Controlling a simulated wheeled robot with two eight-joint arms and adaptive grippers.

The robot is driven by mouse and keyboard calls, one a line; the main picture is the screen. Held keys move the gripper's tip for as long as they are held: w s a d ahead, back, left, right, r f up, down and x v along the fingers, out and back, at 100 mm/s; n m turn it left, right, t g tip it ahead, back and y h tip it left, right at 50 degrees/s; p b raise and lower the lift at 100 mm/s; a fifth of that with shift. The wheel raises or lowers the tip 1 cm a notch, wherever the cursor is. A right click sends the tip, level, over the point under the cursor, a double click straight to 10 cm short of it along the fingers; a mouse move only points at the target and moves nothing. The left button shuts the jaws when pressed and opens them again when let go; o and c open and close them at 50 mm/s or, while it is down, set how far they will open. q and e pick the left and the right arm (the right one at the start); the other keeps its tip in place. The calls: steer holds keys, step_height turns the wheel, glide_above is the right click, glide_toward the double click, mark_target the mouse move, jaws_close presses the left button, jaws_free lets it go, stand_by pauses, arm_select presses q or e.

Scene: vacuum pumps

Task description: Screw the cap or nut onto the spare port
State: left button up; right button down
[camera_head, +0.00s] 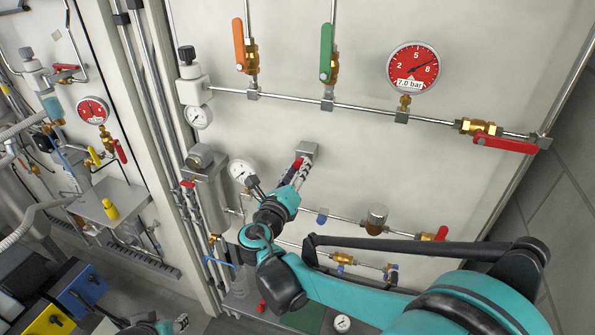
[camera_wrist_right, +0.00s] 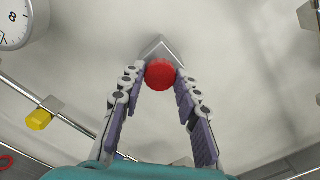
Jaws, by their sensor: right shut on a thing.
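A round red cap (camera_wrist_right: 160,75) sits between the fingertips of my right gripper (camera_wrist_right: 160,78) in the wrist view. My right gripper (camera_head: 297,171) is shut on it in the head view, where the cap is mostly hidden by the fingers. The cap is right in front of a grey block (camera_head: 307,149) on the wall panel, which also shows behind the cap in the wrist view (camera_wrist_right: 158,49). The port itself is hidden, so I cannot tell whether the cap is threaded on. A small part of my left gripper (camera_head: 181,322) shows at the bottom edge; its jaws cannot be read.
A pressure gauge (camera_head: 242,172) and a grey filter cylinder (camera_head: 210,190) stand close left of my right gripper. Above runs a pipe with an orange-handled valve (camera_head: 239,45), a green-handled valve (camera_head: 326,53) and a red gauge (camera_head: 413,67).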

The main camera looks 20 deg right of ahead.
steer(key=shift+w+d, duration=0.35)
steer(key=shift+w, duration=0.2)
stand_by(0.5)
steer(key=m+b, duration=0.3)
steer(key=m, duration=2.4)
steer(key=shift+m, duration=0.3)
steer(key=c, duration=1)
jaws_free()
steer(key=shift+v, duration=2.45)
